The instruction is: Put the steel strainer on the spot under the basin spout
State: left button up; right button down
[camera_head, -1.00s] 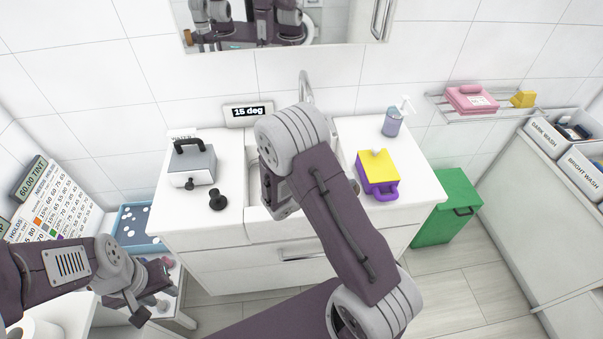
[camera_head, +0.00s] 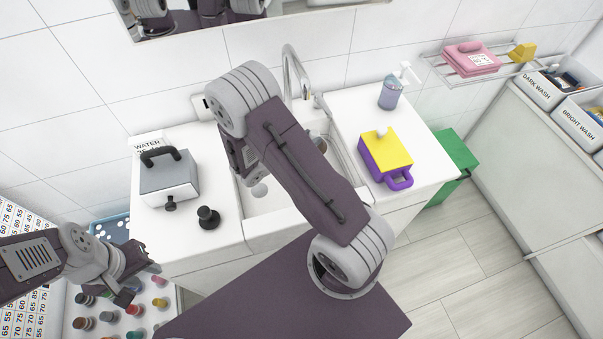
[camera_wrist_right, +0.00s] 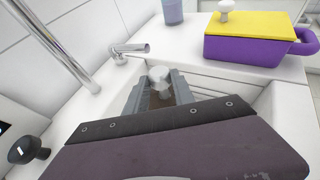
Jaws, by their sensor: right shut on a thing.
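In the right wrist view, my right gripper (camera_wrist_right: 160,100) is shut on a small shiny metal piece, which looks like the steel strainer (camera_wrist_right: 158,77). It is held over the white basin (camera_wrist_right: 262,102). In the head view my right arm crosses the basin (camera_head: 287,222) and hides that gripper's fingertips. The tall curved spout (camera_head: 290,66) rises behind the basin, just right of my right wrist. A pale round spot (camera_head: 259,190) shows on the basin floor, left of my arm. My left gripper (camera_head: 140,282) looks open and empty, low at the left.
Left of the basin stand a grey lidded box (camera_head: 168,180) and a black knob (camera_head: 208,218). Several small bottles (camera_head: 108,317) stand below my left gripper. The right countertop front is clear.

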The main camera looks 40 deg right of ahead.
jog(key=shift+s+f+b, duration=0.2)
jog(key=shift+f+b, duration=0.05)
jog(key=shift+f, duration=0.3)
jog(key=shift+s+f+b, duration=0.15)
jog(key=shift+f+b, duration=0.1)
jog(key=shift+f, duration=0.25)
jog(key=shift+w+f, duration=0.35)
jog(key=shift+f, duration=0.1)
notch_tip(320, 180, down, 5)
jog(key=shift+s+r, duration=0.15)
jog(key=shift+f+b, duration=0.4)
jog(key=shift+f, duration=1.95)
jog(key=shift+f, duration=0.15)
jog(key=c, duration=1.1)
grip_release()
